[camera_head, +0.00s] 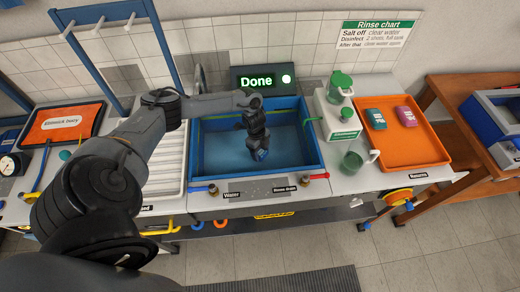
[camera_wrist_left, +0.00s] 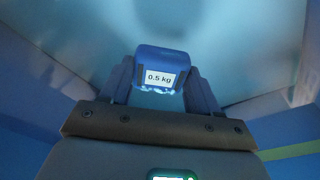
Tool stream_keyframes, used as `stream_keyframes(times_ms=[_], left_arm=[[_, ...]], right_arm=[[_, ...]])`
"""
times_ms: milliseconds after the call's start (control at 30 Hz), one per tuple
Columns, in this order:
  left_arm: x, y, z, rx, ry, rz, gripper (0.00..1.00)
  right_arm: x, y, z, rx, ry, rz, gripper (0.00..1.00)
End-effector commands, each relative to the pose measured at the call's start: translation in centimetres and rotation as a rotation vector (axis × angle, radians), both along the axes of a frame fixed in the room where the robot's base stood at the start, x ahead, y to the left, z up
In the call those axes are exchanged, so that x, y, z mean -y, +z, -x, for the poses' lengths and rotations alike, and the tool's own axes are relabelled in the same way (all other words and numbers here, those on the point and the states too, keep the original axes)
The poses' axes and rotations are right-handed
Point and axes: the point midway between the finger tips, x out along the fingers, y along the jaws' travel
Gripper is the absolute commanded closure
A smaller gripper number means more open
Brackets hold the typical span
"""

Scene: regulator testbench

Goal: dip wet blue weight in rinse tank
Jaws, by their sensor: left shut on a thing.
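A blue weight labelled "0.5 kg" (camera_wrist_left: 160,72) is between the fingers of my left gripper (camera_wrist_left: 160,90) in the left wrist view. Small pale droplets or foam show along its lower edge. In the head view my left gripper (camera_head: 259,148) points down inside the blue rinse tank (camera_head: 309,160), and a little of the blue weight (camera_head: 261,155) shows at its tip. The left gripper is shut on the weight. I cannot tell whether the weight touches the water or the tank floor. My right gripper is not in view.
A lit "Done" display (camera_head: 262,79) stands behind the tank. A white draining tray (camera_head: 168,172) is left of the tank. A white dispenser (camera_head: 336,118), a green jug (camera_head: 354,160) and an orange tray (camera_head: 412,145) with two blocks stand right. Taps line the tank's front edge.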

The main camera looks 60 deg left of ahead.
Motion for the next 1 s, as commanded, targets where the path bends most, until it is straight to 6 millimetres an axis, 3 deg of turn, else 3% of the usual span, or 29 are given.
stream_keyframes(times_ms=[600, 1000], left_arm=[[2.8, 0.3, 1.1, 0.001, -0.001, 0.001, 0.91], [4.0, 0.2, 1.5, 0.002, 0.0, 0.001, 0.91]], right_arm=[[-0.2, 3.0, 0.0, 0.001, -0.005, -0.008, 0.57], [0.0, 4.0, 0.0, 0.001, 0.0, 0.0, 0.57]])
